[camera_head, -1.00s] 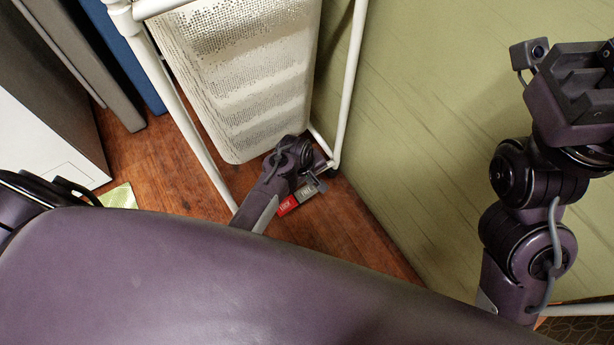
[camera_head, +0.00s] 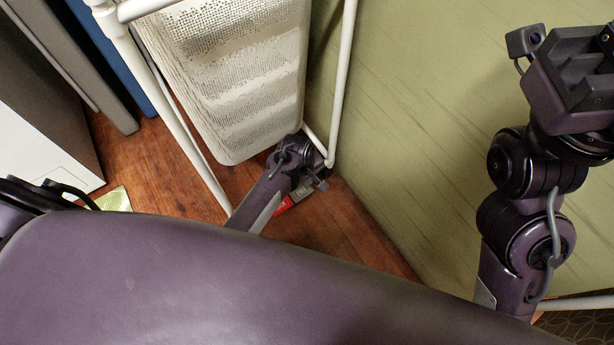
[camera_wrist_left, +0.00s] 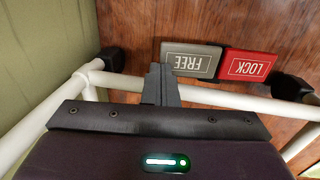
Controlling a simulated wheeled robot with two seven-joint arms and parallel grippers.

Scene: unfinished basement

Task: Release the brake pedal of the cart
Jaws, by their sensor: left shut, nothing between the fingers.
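The brake pedal of the cart has a red LOCK part (camera_wrist_left: 248,65) and a grey FREE part (camera_wrist_left: 192,60), side by side in the left wrist view. In the head view, the red part (camera_head: 283,206) shows just below my left wrist, and the grey part is mostly covered. My left gripper (camera_wrist_left: 160,69) is shut and empty. Its fingertips are at the left edge of the FREE part; I cannot tell whether they touch. The cart (camera_head: 228,120) has a perforated cream panel and white tubes. My right arm is at the right of the head view; its fingers are not clear.
A green wall-like surface (camera_head: 430,130) stands close to the right of the cart. A grey-and-white box (camera_head: 45,130) and blue panel (camera_head: 120,60) stand at the left. A white cart tube (camera_wrist_left: 215,97) crosses beneath the left fingers in the wrist view. Brown wooden floor shows around the pedal.

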